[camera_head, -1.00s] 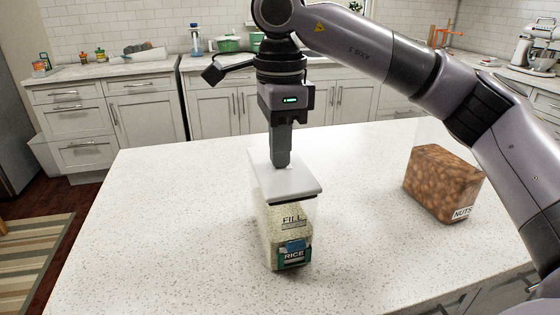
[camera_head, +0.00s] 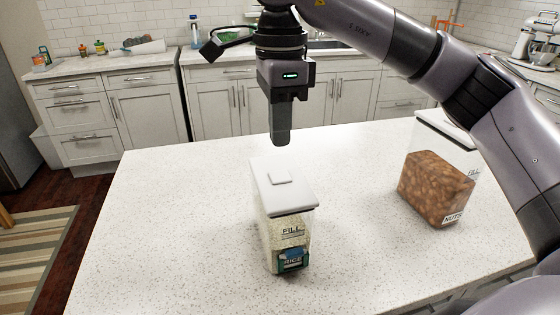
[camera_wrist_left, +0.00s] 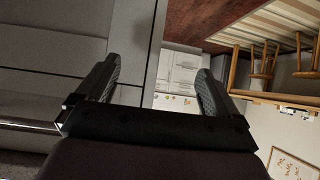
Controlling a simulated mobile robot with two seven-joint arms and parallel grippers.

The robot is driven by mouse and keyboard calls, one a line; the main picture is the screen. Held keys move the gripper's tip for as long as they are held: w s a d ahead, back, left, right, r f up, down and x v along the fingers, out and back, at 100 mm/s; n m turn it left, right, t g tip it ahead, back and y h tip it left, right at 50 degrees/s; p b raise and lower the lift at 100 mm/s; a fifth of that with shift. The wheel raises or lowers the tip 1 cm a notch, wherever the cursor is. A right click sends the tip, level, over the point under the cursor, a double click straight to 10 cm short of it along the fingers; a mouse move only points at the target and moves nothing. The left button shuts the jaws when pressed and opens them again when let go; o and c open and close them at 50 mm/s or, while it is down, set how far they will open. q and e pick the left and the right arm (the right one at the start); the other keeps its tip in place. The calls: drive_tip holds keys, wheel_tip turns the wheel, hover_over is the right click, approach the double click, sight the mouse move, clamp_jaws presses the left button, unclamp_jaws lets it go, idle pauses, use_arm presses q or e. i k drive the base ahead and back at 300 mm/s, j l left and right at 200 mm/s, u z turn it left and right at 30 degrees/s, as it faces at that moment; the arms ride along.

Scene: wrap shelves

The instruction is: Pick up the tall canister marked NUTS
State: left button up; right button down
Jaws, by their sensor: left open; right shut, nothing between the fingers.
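The tall clear canister marked NUTS (camera_head: 436,190) stands at the right of the white counter in the head view, partly full of brown nuts. My right arm covers part of its upper right side. A clear canister marked RICE (camera_head: 287,240) with a white lid stands at the counter's middle. My right gripper (camera_head: 280,138) is shut and empty, pointing down above and just behind the rice canister's lid, apart from it. My left gripper (camera_wrist_left: 160,85) shows only in the left wrist view, open and empty, with cabinet fronts and floor beyond it.
The white speckled counter (camera_head: 170,230) is clear to the left and between the two canisters. Back cabinets (camera_head: 215,105) and a sink lie beyond it. The left wrist view shows wooden chairs (camera_wrist_left: 265,60).

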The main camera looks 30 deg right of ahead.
sight(440, 175)
drive_tip(key=k, duration=1)
